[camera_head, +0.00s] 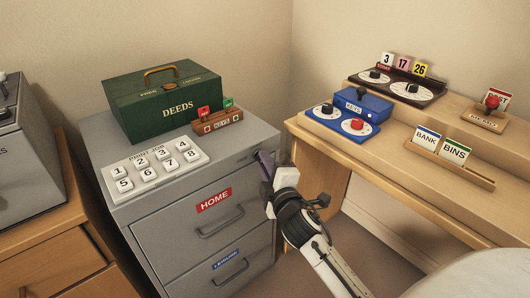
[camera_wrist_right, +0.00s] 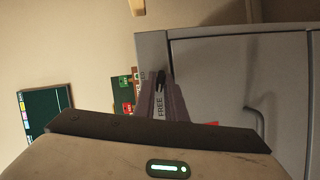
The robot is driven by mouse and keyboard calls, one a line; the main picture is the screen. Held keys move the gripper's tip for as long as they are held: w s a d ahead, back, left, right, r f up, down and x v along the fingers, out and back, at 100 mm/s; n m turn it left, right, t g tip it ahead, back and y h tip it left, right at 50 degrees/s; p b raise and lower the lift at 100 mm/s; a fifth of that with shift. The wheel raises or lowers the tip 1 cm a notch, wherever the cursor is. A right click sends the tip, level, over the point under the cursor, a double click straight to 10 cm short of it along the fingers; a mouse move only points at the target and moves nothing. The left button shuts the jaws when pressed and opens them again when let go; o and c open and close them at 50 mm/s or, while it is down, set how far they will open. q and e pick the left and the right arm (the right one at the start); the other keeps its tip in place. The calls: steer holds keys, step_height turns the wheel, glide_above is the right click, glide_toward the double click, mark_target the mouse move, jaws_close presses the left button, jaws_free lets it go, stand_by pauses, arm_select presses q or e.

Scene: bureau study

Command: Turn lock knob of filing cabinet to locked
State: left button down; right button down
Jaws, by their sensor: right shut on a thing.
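The grey filing cabinet (camera_head: 165,233) stands in the middle left of the head view, with drawers labelled HOME and a blue label below. My right gripper (camera_head: 264,163) is at the upper right of the cabinet's front. In the right wrist view my gripper (camera_wrist_right: 161,98) has its purple-grey fingers shut on the small black lock knob (camera_wrist_right: 160,79). The word FREE shows between the fingers, and part of another word shows left of the knob. The fingers hide much of the knob, so I cannot tell its exact setting. My left gripper is not in view.
A green DEEDS box (camera_head: 163,102), a small KEYS rack (camera_head: 222,122) and a PRINT JOB button panel (camera_head: 154,166) sit on the cabinet. A wooden desk (camera_head: 368,150) with dial panels and signs stands at right. A gap separates desk and cabinet.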

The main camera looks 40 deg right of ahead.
arm_select(q)
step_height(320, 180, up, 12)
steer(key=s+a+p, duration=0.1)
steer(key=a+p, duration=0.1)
steer(key=p, duration=1.5)
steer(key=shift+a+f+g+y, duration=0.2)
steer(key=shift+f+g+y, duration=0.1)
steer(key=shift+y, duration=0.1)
arm_select(e)
steer(key=shift+d+r+m+g+y, duration=0.15)
steer(key=shift+m+g+y, duration=0.3)
steer(key=shift+m+y, duration=0.95)
steer(key=shift+d+m+g+y, duration=0.1)
steer(key=shift+m+g+y, duration=0.4)
steer(key=shift+m, duration=1.7)
steer(key=shift+d+r+m+g+y, duration=0.15)
steer(key=shift+m+g+y, duration=0.2)
steer(key=shift+m+y, duration=1.1)
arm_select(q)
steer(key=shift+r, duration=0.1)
arm_select(e)
steer(key=shift+m+h, duration=0.25)
steer(key=shift+m, duration=0.2)
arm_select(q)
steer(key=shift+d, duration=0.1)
arm_select(e)
steer(key=c, duration=1.9)
jaws_free()
steer(key=shift+o, duration=0.2)
